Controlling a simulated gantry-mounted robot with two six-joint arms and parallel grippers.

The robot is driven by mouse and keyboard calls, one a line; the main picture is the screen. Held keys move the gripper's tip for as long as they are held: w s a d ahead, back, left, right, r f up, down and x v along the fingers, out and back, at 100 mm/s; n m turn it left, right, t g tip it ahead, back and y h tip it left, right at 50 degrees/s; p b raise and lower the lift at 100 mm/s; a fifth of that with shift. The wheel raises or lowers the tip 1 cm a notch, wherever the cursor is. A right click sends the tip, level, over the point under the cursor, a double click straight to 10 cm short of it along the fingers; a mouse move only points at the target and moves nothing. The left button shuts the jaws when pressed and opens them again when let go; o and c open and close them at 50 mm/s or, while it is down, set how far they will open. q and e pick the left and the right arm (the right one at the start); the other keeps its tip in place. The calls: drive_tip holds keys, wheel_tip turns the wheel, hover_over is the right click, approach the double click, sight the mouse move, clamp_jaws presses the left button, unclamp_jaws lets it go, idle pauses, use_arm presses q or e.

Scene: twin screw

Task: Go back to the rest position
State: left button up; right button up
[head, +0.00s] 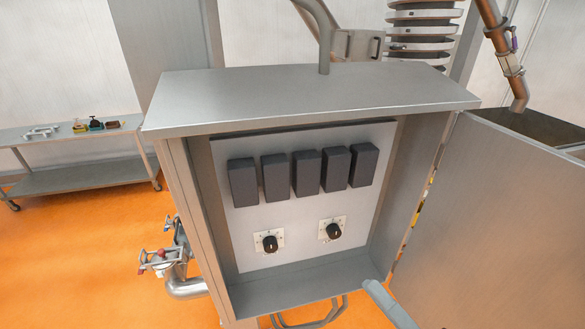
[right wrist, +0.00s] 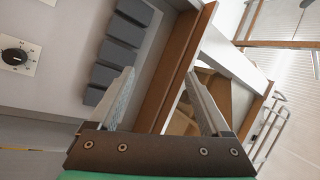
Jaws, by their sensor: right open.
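My right gripper (right wrist: 160,74) shows in the right wrist view, its two pale fingers spread wide apart with nothing between them. Beyond its left finger are the grey panel and dark blocks (right wrist: 113,48) of an open metal cabinet. A black knob (right wrist: 14,57) on a white plate is at the left edge of that view, apart from the fingers. A brown frame edge (right wrist: 178,68) passes behind the gap between the fingers. I cannot make out the right gripper clearly in the head view. My left gripper is in neither view.
The open cabinet (head: 310,90) fills the middle of the head view, with dark blocks (head: 306,174) and two knobs (head: 270,243) inside. Its door (head: 500,220) swings out to the right. A metal table (head: 80,180) stands at the far left. Pipe fittings (head: 170,262) with valves stick out left of the cabinet.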

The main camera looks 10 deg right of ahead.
drive_tip(key=s+a+r+n+t+y+p, duration=0.1)
drive_tip(key=a+r+n+t, duration=0.3)
drive_tip(key=r, duration=1)
drive_tip(key=a+r+n+y+p, duration=0.15)
drive_tip(key=r+n, duration=0.45)
drive_tip(key=r, duration=0.8)
drive_tip(key=s+d+r+m+t+h, duration=0.1)
drive_tip(key=d+r+t+h, duration=0.3)
drive_tip(key=h, duration=0.6)
drive_tip(key=shift+d+r+m, duration=0.2)
drive_tip(key=shift+d+m, duration=0.4)
drive_tip(key=shift+d, duration=0.4)
